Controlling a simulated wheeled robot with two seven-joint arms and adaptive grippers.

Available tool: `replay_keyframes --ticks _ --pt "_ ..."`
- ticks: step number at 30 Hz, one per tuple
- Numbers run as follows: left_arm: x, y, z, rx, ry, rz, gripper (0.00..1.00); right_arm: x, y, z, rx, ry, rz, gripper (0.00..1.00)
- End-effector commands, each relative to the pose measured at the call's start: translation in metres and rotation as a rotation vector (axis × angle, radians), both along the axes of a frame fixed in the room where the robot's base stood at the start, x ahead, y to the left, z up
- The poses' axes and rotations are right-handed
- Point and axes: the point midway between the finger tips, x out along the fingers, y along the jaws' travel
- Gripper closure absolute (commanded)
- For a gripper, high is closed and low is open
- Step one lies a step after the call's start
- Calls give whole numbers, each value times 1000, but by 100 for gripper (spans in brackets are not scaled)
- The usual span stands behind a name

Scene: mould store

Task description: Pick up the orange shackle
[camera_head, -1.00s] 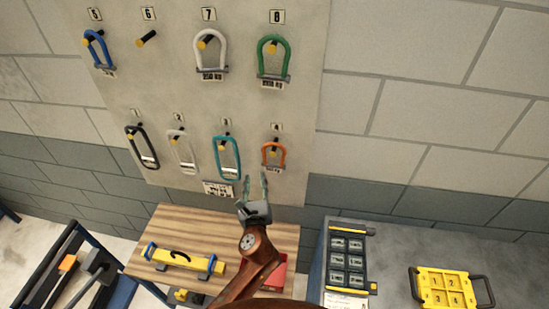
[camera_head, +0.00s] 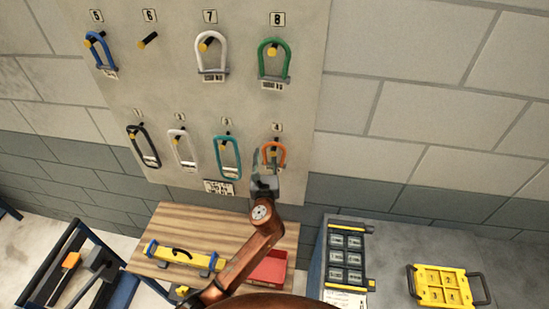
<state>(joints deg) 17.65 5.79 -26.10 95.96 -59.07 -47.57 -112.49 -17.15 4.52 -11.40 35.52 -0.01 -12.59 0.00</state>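The orange shackle (camera_head: 281,148) hangs on the peg under label 4, at the right end of the lower row on the board. My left gripper (camera_head: 268,162) is raised in front of the board at the shackle. Its fingers point up and overlap the shackle's lower part in the picture. The fingers look apart, one to each side of the shackle's middle. I cannot tell whether they touch it. The shackle's lower part is hidden behind the gripper. My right gripper is not in view.
A teal shackle (camera_head: 237,160) hangs close to the left of the orange one, and a green shackle (camera_head: 260,60) hangs above. Below stand a wooden table (camera_head: 215,222) with a yellow tool (camera_head: 190,256) and a red bin (camera_head: 268,268). A black tray (camera_head: 333,265) lies on the grey bench.

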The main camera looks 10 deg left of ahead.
Motion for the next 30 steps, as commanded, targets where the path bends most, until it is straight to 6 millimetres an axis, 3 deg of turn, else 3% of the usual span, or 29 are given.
replay_keyframes --ticks 3,16,30 --pt "0 0 0 -1 0 0 70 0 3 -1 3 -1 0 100" --pt "0 0 0 -1 0 0 99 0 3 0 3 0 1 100" --pt "0 -1 1 -2 -2 -1 100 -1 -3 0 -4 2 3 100"
